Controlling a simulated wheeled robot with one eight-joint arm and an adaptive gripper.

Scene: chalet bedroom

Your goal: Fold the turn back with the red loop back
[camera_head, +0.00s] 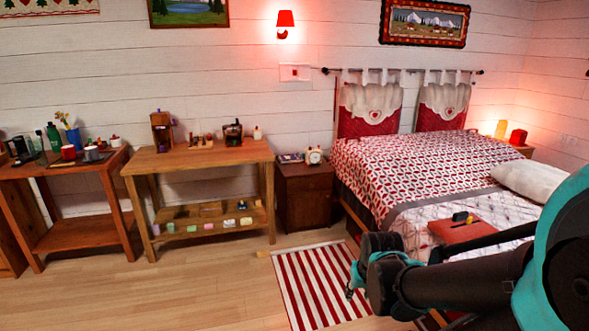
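The bed (405,165) stands at the right with a red-and-white patterned cover. A grey band (433,200) crosses it, and a paler patterned cloth (408,222) lies on the near side of the band. I cannot tell which part is the turn back, and I cannot make out a red loop. My gripper (357,278) is in front of the bed's near left side, over the striped rug in the picture. It is dark and seen from behind, so its finger opening is unclear. My arm hides the bed's near right part.
A reddish flat item (462,230) with small dark and yellow things on it and a white pillow (530,180) lie on the bed. A nightstand (304,197) and wooden tables (205,160) line the wall. A striped rug (308,290) lies on otherwise open floor.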

